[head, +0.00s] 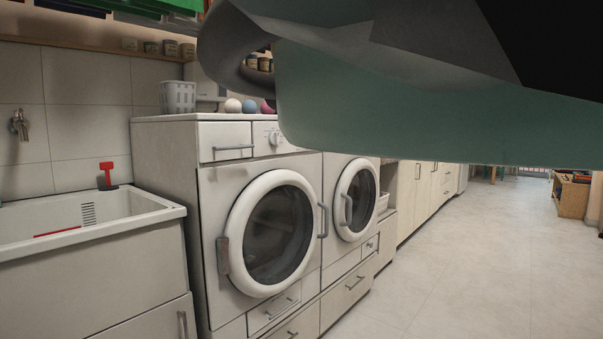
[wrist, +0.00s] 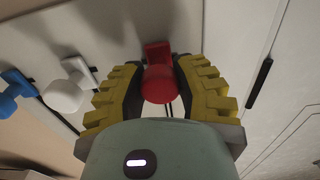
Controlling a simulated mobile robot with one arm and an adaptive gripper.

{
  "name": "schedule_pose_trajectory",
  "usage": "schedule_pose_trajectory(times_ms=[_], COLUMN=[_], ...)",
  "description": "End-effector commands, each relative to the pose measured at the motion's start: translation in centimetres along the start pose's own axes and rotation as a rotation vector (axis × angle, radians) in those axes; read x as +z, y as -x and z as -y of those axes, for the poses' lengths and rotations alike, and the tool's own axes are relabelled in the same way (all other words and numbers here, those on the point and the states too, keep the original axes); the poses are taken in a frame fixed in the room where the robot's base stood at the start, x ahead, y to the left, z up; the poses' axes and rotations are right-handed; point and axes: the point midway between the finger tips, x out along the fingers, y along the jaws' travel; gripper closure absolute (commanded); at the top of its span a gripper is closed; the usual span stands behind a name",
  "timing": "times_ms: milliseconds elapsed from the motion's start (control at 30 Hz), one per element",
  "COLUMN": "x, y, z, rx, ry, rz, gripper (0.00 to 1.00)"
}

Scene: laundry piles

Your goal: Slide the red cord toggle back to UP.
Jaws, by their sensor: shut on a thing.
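The red cord toggle (wrist: 158,86) is in the middle of the wrist view, with a red block behind it and thin dark cords below it. My gripper (wrist: 159,72) has its yellow ribbed fingers on either side of the toggle and is shut on it. The toggle's lower part is partly hidden by my gripper's body. No UP mark can be read. The head view shows neither the toggle nor my fingers; my arm covers its upper right.
A white toggle (wrist: 64,95) and a blue toggle (wrist: 14,84) sit left of the red one. A black handle (wrist: 259,84) is at right. The head view shows washing machines (head: 262,230), a sink (head: 80,240) and clear floor (head: 460,260).

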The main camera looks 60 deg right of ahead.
Motion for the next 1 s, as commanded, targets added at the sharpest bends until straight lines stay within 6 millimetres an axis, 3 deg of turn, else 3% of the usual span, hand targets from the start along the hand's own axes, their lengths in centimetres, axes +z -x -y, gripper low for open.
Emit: schedule_pose_trajectory(times_ms=[367,400,600,700,1000], x=[0.24,0.23,0.11,0.06,0.02], y=[0.06,0.06,0.05,0.05,0.23], z=[-0.13,-0.13,-0.08,-0.06,-0.04], rx=[0.004,0.004,0.002,0.002,0.001], ry=[0.0,0.001,0.001,0.001,0.001], rz=[0.004,0.004,0.001,0.0,-0.002], gripper=[1.0,0.64,0.44,0.35,0.35])
